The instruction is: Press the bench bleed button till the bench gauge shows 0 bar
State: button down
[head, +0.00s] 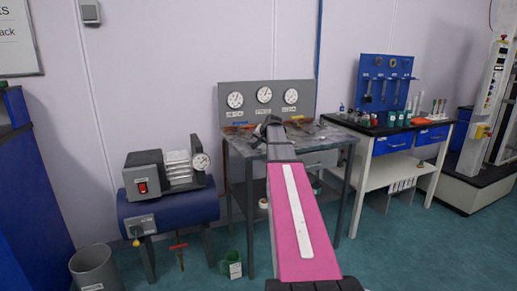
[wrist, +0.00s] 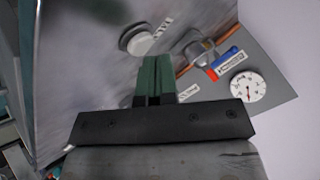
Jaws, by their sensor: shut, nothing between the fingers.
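The steel bench (head: 330,136) stands against the wall, with a grey panel of three round white gauges behind it. The middle gauge (head: 264,95) is above my arm; I cannot tell which one is the bench gauge. One gauge (wrist: 247,87) shows at the right in the wrist view, its reading too small to tell. A pale round button-like disc (wrist: 136,39) with a dark rim lies on the metal surface beside a white label; its lettering is unreadable. My gripper (wrist: 156,60) is shut and empty, its green fingertips below and right of the disc, apparently apart from it.
A blue compressor (head: 170,208) stands left of the bench. A second table (head: 385,132) with a blue tool board stands right.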

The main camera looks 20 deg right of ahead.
aim_at(260, 147)
jog(key=shift+f, duration=0.4)
dwell(0.3)
jog(key=shift+r, duration=0.9)
jog(key=shift+r, duration=2.5)
